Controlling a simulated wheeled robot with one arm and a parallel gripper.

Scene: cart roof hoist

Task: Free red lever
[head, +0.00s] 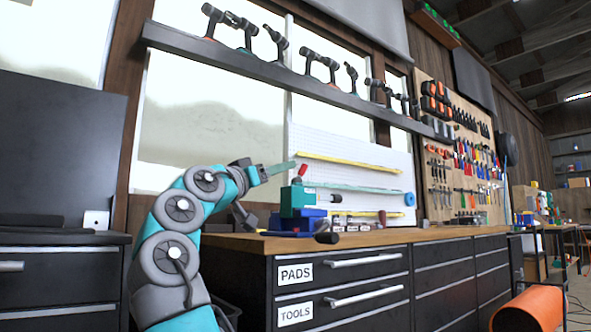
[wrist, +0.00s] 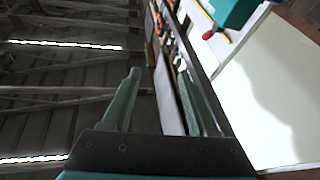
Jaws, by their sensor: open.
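A small red lever (head: 302,170) sticks up, tilted, at the top of a teal device (head: 297,198) on the workbench. My gripper (head: 288,166) is just left of the lever in the head view, with its green fingers pointing right. How far apart they are in depth I cannot tell. In the wrist view my gripper (wrist: 160,80) is open, with nothing held between its fingers. A red piece (wrist: 208,34) beside a teal part (wrist: 232,12) shows at the upper right there; it may be the lever.
Blue bins (head: 300,220) and a black-handled tool (head: 327,238) lie around the device on the wooden bench top (head: 385,237). A white pegboard (head: 350,155) with yellow strips stands behind. A shelf of drills (head: 270,75) hangs above. An orange cylinder (head: 530,310) is at the lower right.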

